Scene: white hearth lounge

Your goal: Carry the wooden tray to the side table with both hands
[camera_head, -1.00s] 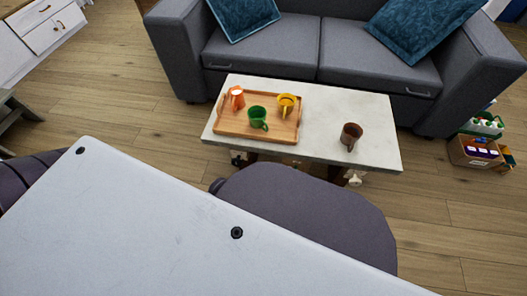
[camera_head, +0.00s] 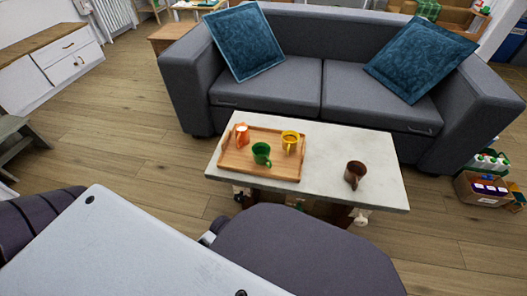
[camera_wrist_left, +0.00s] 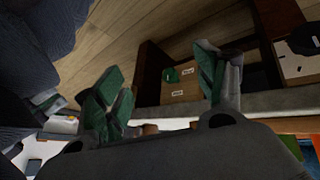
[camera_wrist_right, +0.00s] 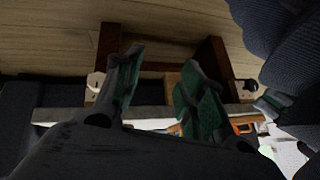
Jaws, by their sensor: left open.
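The wooden tray (camera_head: 232,167) lies flat on the white-topped coffee table (camera_head: 325,185), towards its left end. On it stand an orange mug (camera_head: 241,135), a green mug (camera_head: 261,153) and a yellow mug (camera_head: 290,141). Neither gripper shows in the head view. In the left wrist view my left gripper (camera_wrist_left: 165,88) is open and empty, with its fingers wide apart. In the right wrist view my right gripper (camera_wrist_right: 160,82) is open and empty, with a narrower gap. A small brown table (camera_head: 172,37) stands beyond the sofa's left arm; I cannot tell whether it is the side table.
A brown mug (camera_head: 355,174) stands on the coffee table, right of the tray. A grey sofa (camera_head: 290,90) with blue cushions is behind it. A box of goods (camera_head: 483,190) is on the floor at right. A white cabinet (camera_head: 55,70) stands at left, with open floor between.

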